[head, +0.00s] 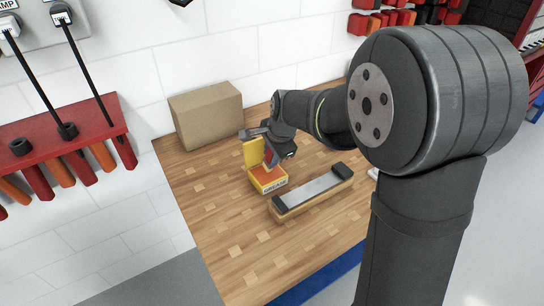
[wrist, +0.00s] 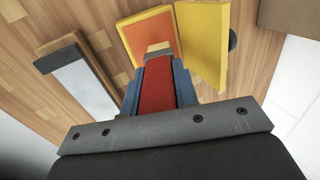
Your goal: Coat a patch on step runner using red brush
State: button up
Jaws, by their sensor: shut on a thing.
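My gripper (head: 280,147) is shut on the red brush (wrist: 158,82), which lies between its two blue-grey fingers in the wrist view. The brush's pale tip (wrist: 158,47) points down at the orange filling (wrist: 150,32) of an open yellow box (head: 268,185). I cannot tell for sure whether the tip touches the filling. The box's yellow lid (head: 253,153) stands up at its side. The step runner (head: 308,190) is a grey strip with black ends on a wooden block, right of the box. It also shows at left in the wrist view (wrist: 78,80).
A cardboard box (head: 206,115) stands at the back of the wooden bench (head: 235,235) against the white tiled wall. A red rack (head: 60,155) with hanging tools is at left. The bench's front left is clear. A small white thing (head: 373,174) lies right of the runner.

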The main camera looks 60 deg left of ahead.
jog(key=shift+r, duration=2.85)
jog(key=shift+w, duration=0.1)
jog(key=w+d+f, duration=0.4)
jog(key=w+d, duration=0.8)
jog(key=w, duration=0.3)
jog(key=w+d+f, duration=0.4)
jog(key=w+d, duration=0.9)
jog(key=w, duration=0.1)
jog(key=w+d+f, duration=0.3)
jog(key=d, duration=0.6)
jog(key=w+d+f, duration=0.2)
jog(key=d+f, duration=0.2)
jog(key=d, duration=0.6)
jog(key=w+d+f, duration=0.3)
jog(key=d+f, duration=0.1)
jog(key=d, duration=0.6)
jog(key=shift+w+d, duration=0.2)
jog(key=shift+w, duration=0.15)
